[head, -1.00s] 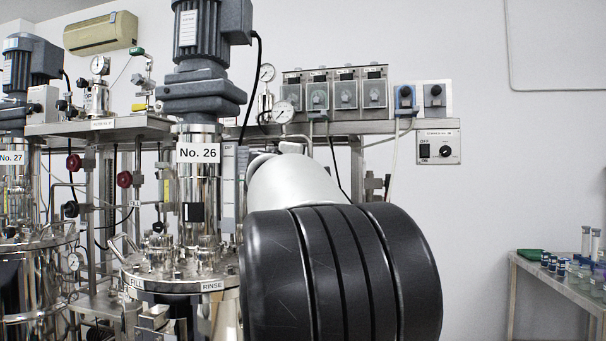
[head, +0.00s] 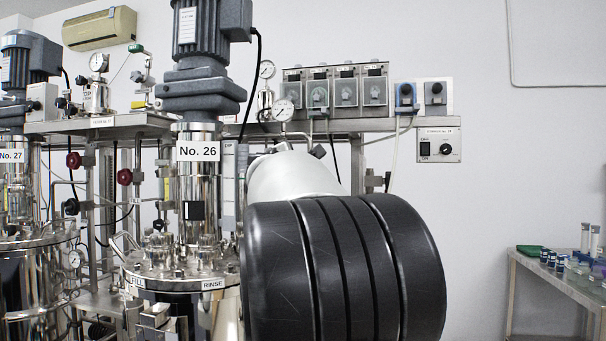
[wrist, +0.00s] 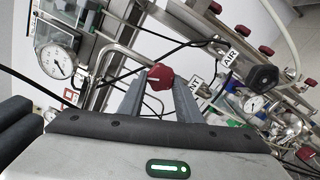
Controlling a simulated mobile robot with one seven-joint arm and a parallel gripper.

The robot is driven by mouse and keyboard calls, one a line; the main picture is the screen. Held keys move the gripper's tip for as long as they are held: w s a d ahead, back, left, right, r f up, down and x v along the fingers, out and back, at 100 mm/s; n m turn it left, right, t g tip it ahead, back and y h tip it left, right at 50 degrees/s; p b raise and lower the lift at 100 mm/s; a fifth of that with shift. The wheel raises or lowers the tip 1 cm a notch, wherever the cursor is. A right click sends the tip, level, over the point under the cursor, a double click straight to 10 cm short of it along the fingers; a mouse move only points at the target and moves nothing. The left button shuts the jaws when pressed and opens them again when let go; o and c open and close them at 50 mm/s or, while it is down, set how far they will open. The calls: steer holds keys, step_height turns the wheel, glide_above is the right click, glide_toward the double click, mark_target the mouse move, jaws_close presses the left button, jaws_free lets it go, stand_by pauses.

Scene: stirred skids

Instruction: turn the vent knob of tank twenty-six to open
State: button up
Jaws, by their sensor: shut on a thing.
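Tank twenty-six stands left of centre in the head view, with a "No. 26" plate (head: 198,151) on its steel column and a grey motor on top. In the wrist view a dark red knob (wrist: 160,77) sits between the tips of my gripper (wrist: 159,86), which is shut on it. A white label ending in "NT" (wrist: 193,84) shows beside the right finger, its other letters hidden. How far the knob is turned is hard to tell. In the head view my own arm hides the gripper and the knob.
In the wrist view a dark knob (wrist: 262,77) sits by the "AIR" label (wrist: 230,58), right of my gripper. A pressure gauge (wrist: 57,60) and pipes stand at left. In the head view tank twenty-seven (head: 12,156) is at far left and a bench (head: 520,262) at far right.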

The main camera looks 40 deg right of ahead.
steer(key=shift+f, duration=0.1)
steer(key=o, duration=1)
steer(key=shift+o, duration=0.2)
steer(key=b+v, duration=0.1)
steer(key=v, duration=1.6)
steer(key=shift+a, duration=0.25)
steer(key=shift+s, duration=0.1)
